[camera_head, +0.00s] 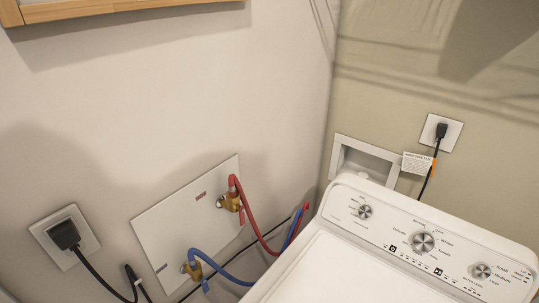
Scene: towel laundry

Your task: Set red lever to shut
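The red lever (242,216) is a small red handle on the upper brass valve (230,202), on a white wall plate (150,221) left of the washer. It points roughly downward, and a red hose (259,232) runs from the valve close beside it. A lower brass valve (192,270) has a blue hose (223,272) and a small blue lever (205,286). Neither of my grippers shows in the head view.
A white washer (317,258) with a dial panel fills the lower right. A plugged outlet (65,237) is on the left wall, another outlet (440,132) and a recessed box (363,160) on the right wall. A wooden frame (100,8) hangs above.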

